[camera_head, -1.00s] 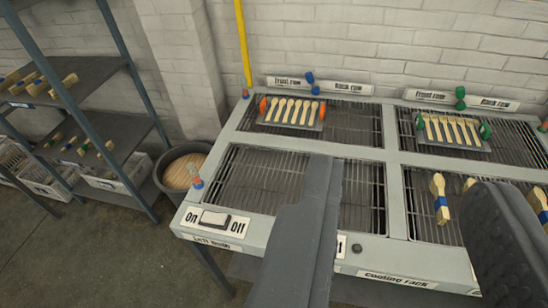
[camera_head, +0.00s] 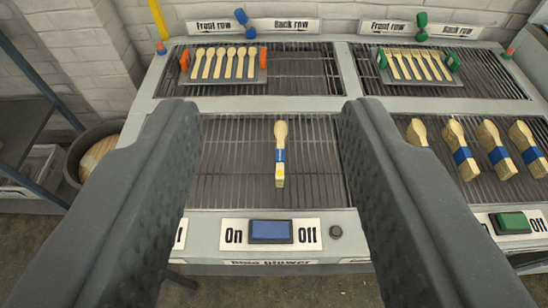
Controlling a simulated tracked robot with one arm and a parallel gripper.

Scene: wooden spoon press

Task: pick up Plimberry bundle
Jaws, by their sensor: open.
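A bundle of pale wooden spoons (camera_head: 280,170) with a blue band lies on the front left wire rack (camera_head: 225,160), its rounded end pointing away. A small yellow mark shows near its close end. No Plimberry name is readable on it. My gripper (camera_head: 270,108) is open and empty. Its two dark fingers stand left and right of this bundle in the picture, with wide gaps and no visible contact. Several similar blue-banded bundles (camera_head: 460,150) lie on the front right rack; the leftmost is partly hidden by my right finger.
Behind are a tray of spoons with orange ends (camera_head: 223,80) and a tray of forks with green ends (camera_head: 418,82). A blue switch (camera_head: 270,232) and a green switch (camera_head: 512,222) sit on the front edge. A round bin (camera_head: 75,165) stands at left.

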